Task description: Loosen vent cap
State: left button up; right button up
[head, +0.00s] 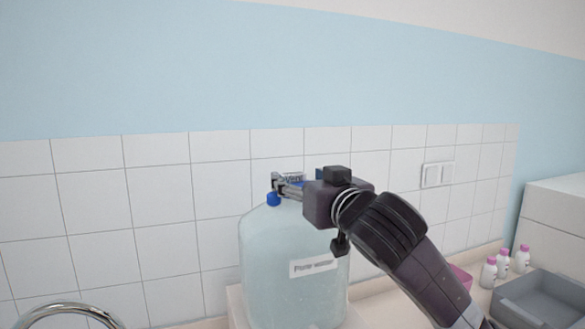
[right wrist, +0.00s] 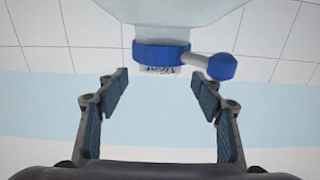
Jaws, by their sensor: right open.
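A large translucent bottle (head: 285,250) stands upright against the tiled wall, with a white label on its front. In the right wrist view the bottle appears upside down, with the blue cap (right wrist: 160,53) on its neck and a small sign with lettering that seems to read "Vent". A side spout with a blue tip (right wrist: 222,66) sits beside this cap; the blue tip also shows in the head view (head: 273,199). My right gripper (right wrist: 160,92) is open and empty, its fingers either side of the cap's line and apart from it. In the head view the gripper partly hides the bottle top. My left gripper is out of view.
A curved metal tap (head: 70,308) is at the lower left. Several small white bottles with pink caps (head: 503,262) and a grey tray (head: 545,300) stand at the right. A wall switch (head: 437,174) is behind my right arm.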

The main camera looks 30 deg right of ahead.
aim_at(294, 175)
jog(key=p+x, duration=0.1)
jog(key=x, duration=0.3)
jog(key=shift+w+d, duration=0.1)
jog(key=shift+w, duration=0.3)
grip_shut()
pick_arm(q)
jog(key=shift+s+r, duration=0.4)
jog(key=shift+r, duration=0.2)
